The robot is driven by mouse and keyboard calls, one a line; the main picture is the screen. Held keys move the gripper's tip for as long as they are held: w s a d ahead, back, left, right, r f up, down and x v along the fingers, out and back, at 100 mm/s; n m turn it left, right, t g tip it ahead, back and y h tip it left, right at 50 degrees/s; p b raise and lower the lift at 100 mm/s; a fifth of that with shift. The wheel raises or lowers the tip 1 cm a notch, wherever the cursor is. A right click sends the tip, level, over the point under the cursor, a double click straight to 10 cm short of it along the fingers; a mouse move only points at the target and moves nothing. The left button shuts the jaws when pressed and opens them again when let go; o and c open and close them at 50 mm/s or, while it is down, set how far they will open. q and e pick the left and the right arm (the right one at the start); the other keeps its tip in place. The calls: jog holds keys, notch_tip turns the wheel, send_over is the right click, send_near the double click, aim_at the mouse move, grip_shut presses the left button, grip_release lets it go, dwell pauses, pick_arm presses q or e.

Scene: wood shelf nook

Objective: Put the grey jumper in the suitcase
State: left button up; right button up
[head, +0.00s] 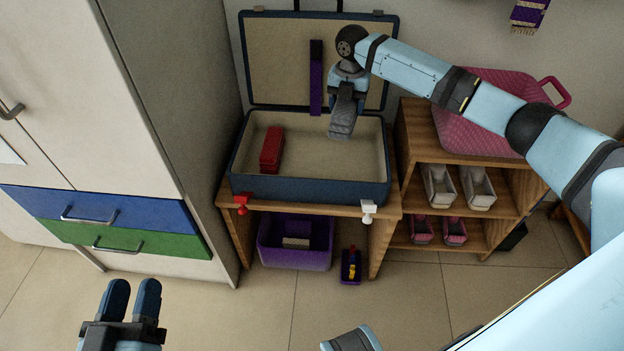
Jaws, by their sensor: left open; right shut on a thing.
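The suitcase (310,191) stands open on a wooden bench, dark blue with a beige lining, its lid leaning up at the back. A red folded item (272,150) lies in its left part. My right gripper (346,96) reaches in from the right, shut on the grey jumper (342,124). The jumper is a small folded grey bundle hanging over the right part of the suitcase. Whether it touches the suitcase floor I cannot tell. My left gripper (132,308) is open and empty at the lower left, well away from the suitcase.
A purple strip (316,80) lies along the open lid. Under the bench is a purple bin (290,258). A white cabinet (90,110) stands left. The floor in front is clear.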

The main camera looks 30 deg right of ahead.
jog(key=shift+w+d+f+n+b, duration=0.35)
jog(key=shift+w+d+n+b, duration=0.35)
jog(key=shift+d+n, duration=0.15)
jog(key=shift+d+f+n, duration=0.1)
jog(key=shift+f+n, duration=0.1)
jog(key=shift+n, duration=0.05)
jog(key=b, duration=0.6)
send_near(343, 168)
jog(key=shift+f+b, duration=0.8)
jog(key=shift+f, duration=1.4)
pick_arm(q)
notch_tip(343, 168, down, 10)
jog(key=d+m+g, duration=0.1)
jog(key=g, duration=0.2)
jog(key=shift+h, duration=0.3)
pick_arm(e)
jog(key=shift+r, duration=0.15)
pick_arm(q)
jog(key=shift+d+r, duration=0.1)
pick_arm(e)
jog(key=shift+f, duration=0.2)
pick_arm(q)
jog(key=shift+s, duration=0.1)
pick_arm(e)
jog(key=o, duration=1.1)
